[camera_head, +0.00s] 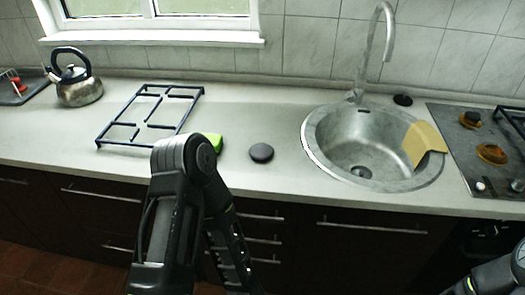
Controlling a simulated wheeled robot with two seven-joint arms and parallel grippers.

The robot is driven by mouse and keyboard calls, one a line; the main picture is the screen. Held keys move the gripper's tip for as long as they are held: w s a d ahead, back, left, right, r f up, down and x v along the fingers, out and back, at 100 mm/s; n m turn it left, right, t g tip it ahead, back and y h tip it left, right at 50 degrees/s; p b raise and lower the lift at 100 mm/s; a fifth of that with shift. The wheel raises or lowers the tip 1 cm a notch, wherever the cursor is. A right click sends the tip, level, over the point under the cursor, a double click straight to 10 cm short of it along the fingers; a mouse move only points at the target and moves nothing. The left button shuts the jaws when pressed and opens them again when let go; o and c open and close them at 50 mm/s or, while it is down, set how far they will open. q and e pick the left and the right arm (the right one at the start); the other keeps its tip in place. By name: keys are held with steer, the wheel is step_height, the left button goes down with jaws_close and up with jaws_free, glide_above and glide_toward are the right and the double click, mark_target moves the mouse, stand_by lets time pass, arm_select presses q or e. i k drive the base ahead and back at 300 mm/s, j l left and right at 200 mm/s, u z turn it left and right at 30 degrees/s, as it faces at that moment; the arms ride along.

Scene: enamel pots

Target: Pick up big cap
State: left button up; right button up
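A larger round black cap (261,152) lies flat on the counter, left of the sink. A smaller black cap (403,99) lies behind the sink, near the back wall. My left arm rises in front of the counter, left of the larger cap, and bends back down. Its gripper does not show. Only part of my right arm shows in the bottom right corner, and its gripper is not in view. Neither arm visibly touches a cap.
A black grate (150,114) lies on the counter, with a kettle (78,88) to its left. A green object (215,142) is partly hidden behind my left arm. The sink (318,153) holds a tan board (420,141) on its right rim. A stove (450,125) stands right.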

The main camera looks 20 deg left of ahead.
mark_target(258, 152)
steer(key=k+j+z, duration=0.25)
steer(key=j, duration=0.2)
steer(key=j+z, duration=0.25)
steer(key=j, duration=0.15)
steer(key=k+j+z, duration=0.25)
steer(key=k+j, duration=0.05)
steer(key=j, duration=0.1)
